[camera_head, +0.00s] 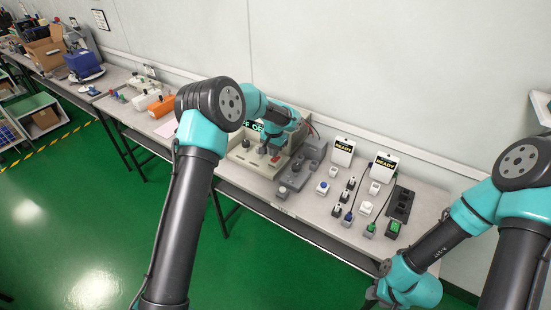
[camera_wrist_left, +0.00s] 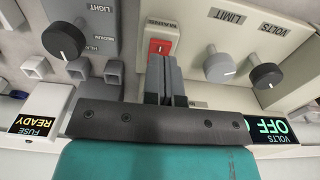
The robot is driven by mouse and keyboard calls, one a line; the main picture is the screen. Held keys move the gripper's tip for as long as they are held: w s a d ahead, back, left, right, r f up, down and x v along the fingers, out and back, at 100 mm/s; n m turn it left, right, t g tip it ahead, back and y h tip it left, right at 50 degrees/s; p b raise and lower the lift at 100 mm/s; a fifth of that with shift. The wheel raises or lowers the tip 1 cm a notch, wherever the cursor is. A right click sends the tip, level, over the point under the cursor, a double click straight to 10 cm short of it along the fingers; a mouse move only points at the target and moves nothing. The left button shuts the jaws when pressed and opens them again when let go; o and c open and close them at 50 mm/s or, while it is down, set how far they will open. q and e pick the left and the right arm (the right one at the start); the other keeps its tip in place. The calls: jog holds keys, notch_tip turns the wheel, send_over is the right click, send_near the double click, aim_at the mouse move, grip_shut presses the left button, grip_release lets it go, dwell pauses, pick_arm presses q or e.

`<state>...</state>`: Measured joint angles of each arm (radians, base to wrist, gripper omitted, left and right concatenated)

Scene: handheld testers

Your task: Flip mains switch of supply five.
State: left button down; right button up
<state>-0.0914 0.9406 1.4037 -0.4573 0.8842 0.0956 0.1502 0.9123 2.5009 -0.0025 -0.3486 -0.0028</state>
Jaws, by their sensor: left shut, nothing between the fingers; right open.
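A beige supply (camera_head: 243,157) stands on the bench, with its display reading "OFF" in green (camera_wrist_left: 268,128). Its red mains switch (camera_wrist_left: 160,47) sits in a pale raised frame on the panel, beside the LIMIT knob (camera_wrist_left: 220,66) and VOLTS knob (camera_wrist_left: 266,75). No supply number is readable. My left gripper (camera_head: 272,151) is over this supply, shut and empty. In the left wrist view its fingertips (camera_wrist_left: 162,62) are at the lower edge of the red switch; I cannot tell whether they touch it. My right gripper (camera_head: 372,296) is open near the bottom edge, partly hidden by its arm.
A grey unit with a LIGHT knob (camera_wrist_left: 66,40) adjoins the supply. Two white "READY" testers (camera_head: 342,152) (camera_head: 384,166), several small plugs and a dark socket strip (camera_head: 400,204) stand to the right. An orange device (camera_head: 160,106) is to the left. The bench's front edge is clear.

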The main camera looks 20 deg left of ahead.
pick_arm(q)
jog(key=shift+f, duration=1.25)
dwell(0.9)
jog(key=shift+r, duration=3.55)
